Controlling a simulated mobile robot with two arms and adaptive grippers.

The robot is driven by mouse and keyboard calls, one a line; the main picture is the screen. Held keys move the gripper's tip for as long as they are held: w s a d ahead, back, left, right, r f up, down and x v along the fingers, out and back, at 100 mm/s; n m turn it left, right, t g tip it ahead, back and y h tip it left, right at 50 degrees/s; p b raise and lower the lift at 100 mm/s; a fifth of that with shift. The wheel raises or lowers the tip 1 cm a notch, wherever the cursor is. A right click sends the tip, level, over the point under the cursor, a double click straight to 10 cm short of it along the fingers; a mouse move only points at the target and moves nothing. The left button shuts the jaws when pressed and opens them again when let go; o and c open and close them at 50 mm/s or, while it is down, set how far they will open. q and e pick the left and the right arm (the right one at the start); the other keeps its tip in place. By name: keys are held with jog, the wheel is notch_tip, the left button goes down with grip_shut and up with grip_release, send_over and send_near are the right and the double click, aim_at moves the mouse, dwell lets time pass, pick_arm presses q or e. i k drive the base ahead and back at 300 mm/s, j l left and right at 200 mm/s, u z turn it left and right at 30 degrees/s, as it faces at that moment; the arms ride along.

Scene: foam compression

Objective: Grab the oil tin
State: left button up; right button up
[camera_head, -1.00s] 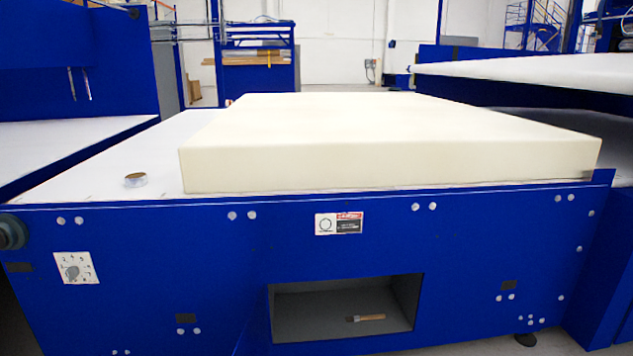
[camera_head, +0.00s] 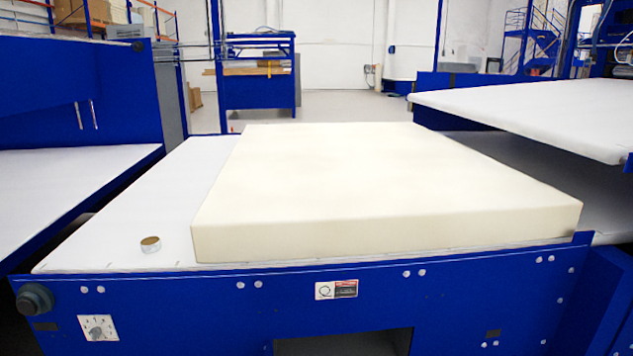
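A small round tin (camera_head: 150,245), silvery at the side with a brownish top, stands on the white table top left of the foam block. It is small in this view, and I cannot read any label on it. Neither of my grippers is in view.
A large cream foam block (camera_head: 360,185) covers most of the blue machine's white table (camera_head: 130,220). A dark knob (camera_head: 34,300) sticks out at the front left corner. Other white tables flank it left (camera_head: 60,205) and right (camera_head: 540,110).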

aim_at(152, 244)
jog(key=j+z, duration=0.15)
jog(key=j, duration=0.3)
jog(key=k+j+z, duration=0.1)
jog(key=j, duration=0.35)
jog(key=k+j+z, duration=0.15)
jog(key=j, duration=0.3)
jog(key=j+z, duration=0.15)
jog(key=j, duration=0.25)
jog(key=k+j+z, duration=0.1)
jog(key=j, duration=0.35)
jog(key=k+j+z, duration=0.15)
jog(key=j, duration=0.25)
